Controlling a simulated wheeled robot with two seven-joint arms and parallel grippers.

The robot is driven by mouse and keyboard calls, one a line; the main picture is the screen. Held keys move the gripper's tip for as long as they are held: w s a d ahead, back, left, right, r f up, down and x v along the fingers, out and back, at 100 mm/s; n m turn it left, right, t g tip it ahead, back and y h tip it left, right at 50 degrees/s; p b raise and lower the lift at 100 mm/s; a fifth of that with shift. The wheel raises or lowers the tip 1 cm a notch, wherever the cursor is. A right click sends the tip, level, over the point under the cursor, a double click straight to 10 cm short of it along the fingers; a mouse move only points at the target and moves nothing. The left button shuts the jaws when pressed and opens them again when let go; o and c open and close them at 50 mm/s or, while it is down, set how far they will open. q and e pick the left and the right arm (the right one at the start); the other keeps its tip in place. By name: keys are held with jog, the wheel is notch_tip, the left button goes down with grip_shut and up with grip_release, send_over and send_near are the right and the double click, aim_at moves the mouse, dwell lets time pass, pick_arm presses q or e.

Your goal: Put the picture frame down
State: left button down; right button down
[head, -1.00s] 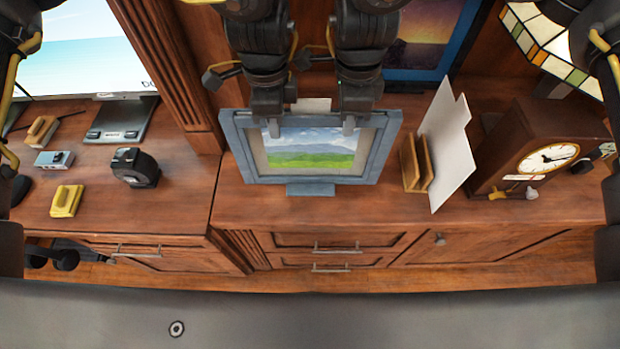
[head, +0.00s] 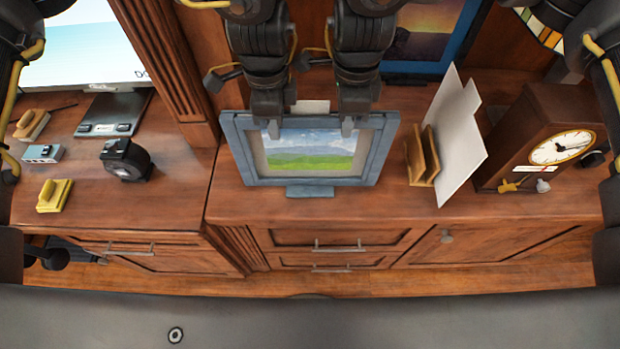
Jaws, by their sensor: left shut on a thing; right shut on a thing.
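The picture frame (head: 240,150) is blue-grey with a landscape of green field and sky. It is upright, facing me, near the front of the wooden cabinet top. A small blue-grey foot (head: 310,191) shows below its lower edge. My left gripper (head: 274,129) is shut on the frame's upper edge, left of its middle. My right gripper (head: 355,128) is shut on the upper edge, right of its middle. I cannot tell whether the foot touches the wood.
To the right stand a wooden letter holder (head: 423,155) with white paper (head: 455,130) and a brown clock (head: 545,140). A blue-framed picture (head: 462,35) is behind. The front edge is close.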

pick_arm(q)
jog(key=c, duration=1.6)
grip_release()
pick_arm(e)
jog(key=c, duration=1.6)
grip_release()
pick_arm(q)
jog(key=shift+o, duration=1.1)
jog(key=shift+s+r, duration=0.15)
jog(key=shift+s, duration=0.05)
pick_arm(e)
jog(key=shift+o, duration=1.1)
jog(key=shift+s+r, duration=0.1)
jog(key=shift+s, duration=0.1)
pick_arm(q)
jog(key=shift+w, duration=0.1)
pick_arm(e)
jog(key=shift+w, duration=0.1)
